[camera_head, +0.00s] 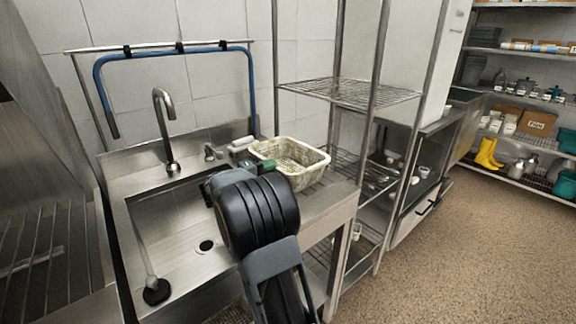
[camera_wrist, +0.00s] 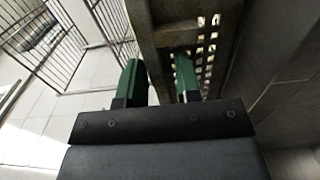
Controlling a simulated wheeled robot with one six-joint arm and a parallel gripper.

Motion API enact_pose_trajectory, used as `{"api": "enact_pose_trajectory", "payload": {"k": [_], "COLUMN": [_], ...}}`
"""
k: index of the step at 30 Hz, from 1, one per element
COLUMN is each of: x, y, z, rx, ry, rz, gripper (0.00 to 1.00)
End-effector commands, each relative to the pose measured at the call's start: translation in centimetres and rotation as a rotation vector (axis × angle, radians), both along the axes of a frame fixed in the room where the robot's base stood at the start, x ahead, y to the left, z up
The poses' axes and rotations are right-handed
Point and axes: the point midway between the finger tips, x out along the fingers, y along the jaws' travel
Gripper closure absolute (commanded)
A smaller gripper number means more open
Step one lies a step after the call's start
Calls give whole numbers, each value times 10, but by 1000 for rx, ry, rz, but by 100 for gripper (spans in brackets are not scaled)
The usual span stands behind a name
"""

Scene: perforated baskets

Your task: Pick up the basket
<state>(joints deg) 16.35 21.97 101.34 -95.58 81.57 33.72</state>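The basket (camera_head: 310,169) is a cream, stained, perforated tub. It stands upright on the metal counter right of the sink basin. My gripper (camera_head: 262,166) is at the basket's near-left rim in the head view, where one green fingertip shows and the arm hides the rest. In the wrist view, my gripper (camera_wrist: 158,78) has its two green fingers apart. The basket's wall (camera_wrist: 207,45) shows large and dark, with its edge between the fingers. A narrow light gap shows beside the left finger, so the fingers do not look closed on the wall.
A steel sink (camera_head: 180,240) with a faucet (camera_head: 165,130) lies left of the basket. A wire shelf rack (camera_head: 350,92) stands close behind and right of it. White rolled items (camera_head: 241,144) lie left of the basket. The floor (camera_head: 460,250) at right is clear.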

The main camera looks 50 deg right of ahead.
Motion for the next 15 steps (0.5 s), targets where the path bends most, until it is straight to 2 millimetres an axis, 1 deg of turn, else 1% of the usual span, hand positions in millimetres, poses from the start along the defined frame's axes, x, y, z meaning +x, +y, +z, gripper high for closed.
{"api": "enact_pose_trajectory", "payload": {"k": [1, 2, 9, 15], "x": [0, 0, 0, 0], "y": [0, 0, 0, 0], "z": [0, 0, -1, -2], "rx": [0, 0, 1, 4], "ry": [0, 0, 1, 3], "rz": [0, 0, 0, -1], "gripper": [74, 77, 100, 100]}}
